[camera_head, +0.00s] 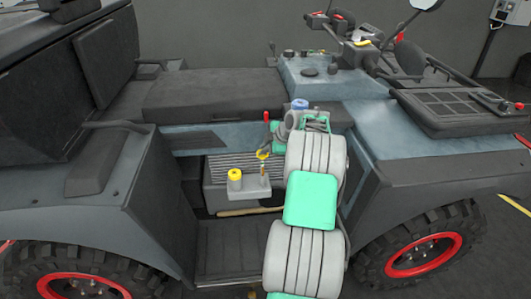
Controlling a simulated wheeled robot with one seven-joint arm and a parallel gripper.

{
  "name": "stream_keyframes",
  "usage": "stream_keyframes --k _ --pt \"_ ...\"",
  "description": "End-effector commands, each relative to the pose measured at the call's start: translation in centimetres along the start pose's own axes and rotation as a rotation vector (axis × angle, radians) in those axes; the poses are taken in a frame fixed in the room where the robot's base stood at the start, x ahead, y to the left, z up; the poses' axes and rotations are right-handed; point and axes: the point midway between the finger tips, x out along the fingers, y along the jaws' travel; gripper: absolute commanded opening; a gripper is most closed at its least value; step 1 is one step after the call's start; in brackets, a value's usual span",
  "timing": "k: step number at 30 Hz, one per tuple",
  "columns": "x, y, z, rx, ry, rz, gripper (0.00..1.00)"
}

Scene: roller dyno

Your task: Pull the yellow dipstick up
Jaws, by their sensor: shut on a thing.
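The yellow dipstick (263,154) is a small yellow loop handle near the middle of the view. A short thin stem shows below it, above a light grey engine block (249,188) in the vehicle's side opening. My gripper (267,148) reaches in from the right, with its dark fingers shut on the dipstick handle. The fingers are small and partly hide the handle. The stem looks upright and its lower end meets the block. How far it is drawn out cannot be told.
A round yellow cap (235,175) stands on the block, left of the dipstick. A red-tipped lever (266,117) rises just behind my gripper. The black seat (212,94) overhangs the opening, and the right body panel (362,182) stands close to my arm.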

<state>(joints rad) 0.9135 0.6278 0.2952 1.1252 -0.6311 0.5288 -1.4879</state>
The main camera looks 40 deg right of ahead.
Motion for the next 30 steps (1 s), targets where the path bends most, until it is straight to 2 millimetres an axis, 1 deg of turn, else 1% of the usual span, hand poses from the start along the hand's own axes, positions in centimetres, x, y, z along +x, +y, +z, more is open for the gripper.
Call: stream_keyframes --k 6,7,15,22,26,30 --pt "0.0 0.1 0.0 -0.001 -0.001 0.003 0.0" --pt "0.0 0.1 0.0 -0.001 -0.001 0.003 0.09" --pt "0.0 0.0 0.1 0.0 -0.001 0.001 0.3" --pt "-0.1 0.0 0.1 0.001 -0.001 0.0 0.3" --pt "-1.5 0.1 0.1 0.0 -0.003 0.002 0.3" --pt "-4.4 0.1 0.1 0.001 -0.003 0.003 0.3"
